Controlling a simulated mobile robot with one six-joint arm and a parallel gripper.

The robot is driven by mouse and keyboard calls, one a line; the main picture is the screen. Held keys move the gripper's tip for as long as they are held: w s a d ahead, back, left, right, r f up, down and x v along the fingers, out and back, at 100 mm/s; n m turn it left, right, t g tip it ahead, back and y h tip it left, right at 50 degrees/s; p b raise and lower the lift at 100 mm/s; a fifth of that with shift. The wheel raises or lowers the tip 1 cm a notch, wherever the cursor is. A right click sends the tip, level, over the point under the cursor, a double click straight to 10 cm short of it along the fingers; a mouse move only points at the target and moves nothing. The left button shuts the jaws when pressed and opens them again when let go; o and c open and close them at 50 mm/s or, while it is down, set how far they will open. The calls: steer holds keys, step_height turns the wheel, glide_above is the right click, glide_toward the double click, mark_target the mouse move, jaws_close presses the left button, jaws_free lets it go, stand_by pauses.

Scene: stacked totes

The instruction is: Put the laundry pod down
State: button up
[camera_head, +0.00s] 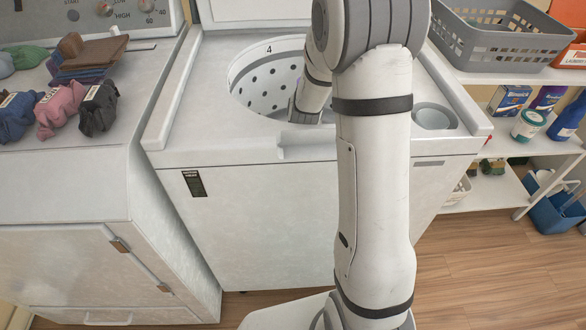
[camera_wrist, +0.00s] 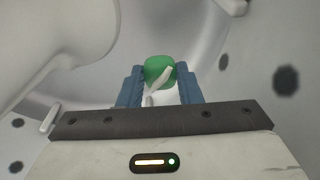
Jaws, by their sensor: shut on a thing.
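The laundry pod (camera_wrist: 156,67) is green with a white part and sits between the blue fingers of my gripper (camera_wrist: 160,80) in the wrist view. My gripper is shut on it. In the head view my arm reaches down into the open washer drum (camera_head: 265,85), marked 4, with a perforated pale wall. The pod and fingertips are hidden there by my arm and the drum rim. In the wrist view the drum wall (camera_wrist: 250,50) with dark holes surrounds the gripper. I cannot tell whether the pod touches the drum's surface.
A large pale rounded form (camera_wrist: 55,40) is close on the left in the wrist view. The washer's top (camera_head: 210,100) surrounds the opening. Bundled clothes (camera_head: 60,108) lie on the machine at left. A grey basket (camera_head: 500,38) and bottles stand on shelves at right.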

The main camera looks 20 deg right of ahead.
steer(key=shift+f+b, duration=0.55)
steer(key=shift+f, duration=0.05)
steer(key=o, duration=0.9)
steer(key=shift+r, duration=0.1)
steer(key=shift+o, duration=0.2)
steer(key=shift+r+p, duration=0.5)
steer(key=shift+p, duration=0.15)
step_height(320, 180, up, 12)
steer(key=d+p, duration=0.1)
steer(key=p, duration=0.1)
steer(key=shift+s+d+p, duration=0.2)
steer(key=shift+d+p, duration=0.1)
steer(key=shift+d, duration=0.1)
